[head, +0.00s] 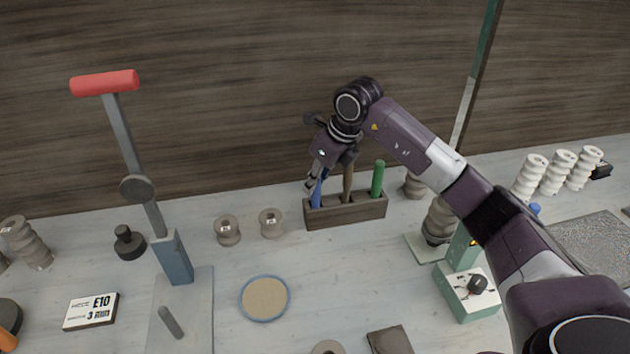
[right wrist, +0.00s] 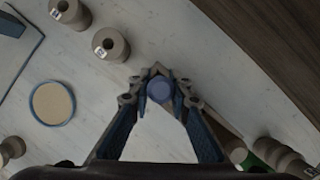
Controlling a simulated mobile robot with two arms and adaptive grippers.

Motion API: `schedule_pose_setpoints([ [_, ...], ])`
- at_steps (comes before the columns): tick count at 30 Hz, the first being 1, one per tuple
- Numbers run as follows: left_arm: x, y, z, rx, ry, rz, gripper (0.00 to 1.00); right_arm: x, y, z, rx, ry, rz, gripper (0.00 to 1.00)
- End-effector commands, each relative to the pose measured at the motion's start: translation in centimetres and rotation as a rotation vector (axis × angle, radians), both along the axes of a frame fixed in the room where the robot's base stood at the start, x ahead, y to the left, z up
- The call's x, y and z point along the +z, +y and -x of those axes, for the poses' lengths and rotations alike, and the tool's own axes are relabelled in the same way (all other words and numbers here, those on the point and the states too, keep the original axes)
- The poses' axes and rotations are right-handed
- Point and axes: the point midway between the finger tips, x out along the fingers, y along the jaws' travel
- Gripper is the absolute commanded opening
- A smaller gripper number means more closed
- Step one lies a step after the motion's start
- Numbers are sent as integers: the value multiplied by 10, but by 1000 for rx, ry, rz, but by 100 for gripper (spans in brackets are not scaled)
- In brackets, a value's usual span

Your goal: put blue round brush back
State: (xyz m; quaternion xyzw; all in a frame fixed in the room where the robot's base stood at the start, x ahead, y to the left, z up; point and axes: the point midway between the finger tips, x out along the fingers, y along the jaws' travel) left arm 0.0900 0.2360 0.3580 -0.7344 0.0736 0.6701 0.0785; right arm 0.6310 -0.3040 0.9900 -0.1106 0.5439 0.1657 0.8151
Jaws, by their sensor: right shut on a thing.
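The blue round brush (head: 316,194) stands upright at the left end of the wooden brush holder (head: 345,214), its lower part inside the left slot. My right gripper (head: 314,182) comes down from above and is shut on the brush's upper part. In the right wrist view the round blue end of the brush (right wrist: 160,90) sits between the two fingertips (right wrist: 160,96). The fingers hide part of the brush and of the holder there. My left gripper is not in view.
A brown handle (head: 348,182) and a green handle (head: 378,178) stand in the same holder. Two ribbed spools (head: 270,223) are left of it. A round blue-rimmed dish (head: 265,298) lies in front. A red-handled lever press (head: 140,170) stands at left, a green control box (head: 467,290) at right.

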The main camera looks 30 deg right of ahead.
Motion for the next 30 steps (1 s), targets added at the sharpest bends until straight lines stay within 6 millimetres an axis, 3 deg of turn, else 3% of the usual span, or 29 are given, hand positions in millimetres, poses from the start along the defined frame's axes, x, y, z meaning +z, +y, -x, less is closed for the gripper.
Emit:
schedule_pose_setpoints([
  [11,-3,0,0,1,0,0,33,-6,0,0,0,-2,0,0],
  [12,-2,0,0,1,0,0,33,-5,0,-1,0,-2,0,22],
  [16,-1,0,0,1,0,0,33,-5,0,0,0,-2,0,35],
  [25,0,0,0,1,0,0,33,-2,0,-1,0,-2,0,35],
  [30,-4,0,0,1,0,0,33,14,-4,5,-1,-6,1,35],
])
